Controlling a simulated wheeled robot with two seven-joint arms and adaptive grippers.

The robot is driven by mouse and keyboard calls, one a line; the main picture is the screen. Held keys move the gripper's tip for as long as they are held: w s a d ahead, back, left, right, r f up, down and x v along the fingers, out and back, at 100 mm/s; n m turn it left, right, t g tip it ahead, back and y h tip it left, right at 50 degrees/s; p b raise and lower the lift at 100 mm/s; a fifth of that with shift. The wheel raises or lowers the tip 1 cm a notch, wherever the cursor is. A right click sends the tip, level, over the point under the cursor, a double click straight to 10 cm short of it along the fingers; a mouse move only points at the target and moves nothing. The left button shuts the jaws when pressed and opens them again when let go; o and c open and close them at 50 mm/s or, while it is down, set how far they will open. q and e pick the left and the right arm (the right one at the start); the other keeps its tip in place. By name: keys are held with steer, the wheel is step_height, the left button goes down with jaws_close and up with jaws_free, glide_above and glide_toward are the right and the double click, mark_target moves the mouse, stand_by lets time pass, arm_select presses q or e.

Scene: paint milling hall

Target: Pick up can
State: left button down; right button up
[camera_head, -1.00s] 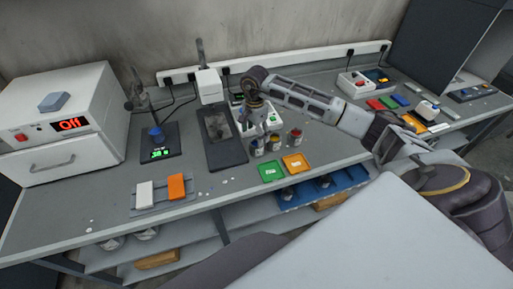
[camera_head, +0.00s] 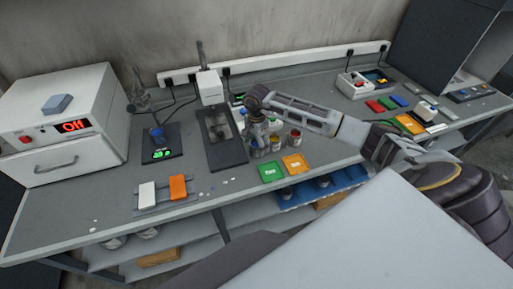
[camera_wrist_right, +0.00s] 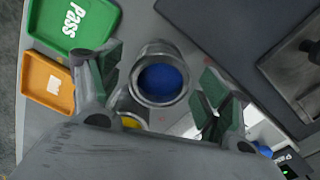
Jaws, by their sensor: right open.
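My right gripper (camera_head: 258,128) is over the small row of paint cans on the bench, pointing down. In the right wrist view, the open gripper (camera_wrist_right: 163,88) has its two green-padded fingers on either side of a metal can with blue paint (camera_wrist_right: 160,78). Whether the pads touch it cannot be told. In the head view this can (camera_head: 256,151) is partly hidden by the gripper. A yellow can (camera_head: 276,144) stands to its right; its yellow paint (camera_wrist_right: 131,122) shows partly in the wrist view. A red can (camera_head: 295,139) stands farther right. My left gripper is not in view.
A green Pass tray (camera_head: 271,173) and an orange tray (camera_head: 294,164) lie in front of the cans. A dark plate with a white device (camera_head: 209,87) stands to the left, beside a scale (camera_head: 161,155). A white oven (camera_head: 60,140) fills the left end.

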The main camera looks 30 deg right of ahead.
stand_by(0.4)
steer(key=c, duration=1.2)
steer(key=shift+r, duration=0.1)
steer(key=shift+r+b, duration=1.05)
steer(key=shift+r, duration=3.9)
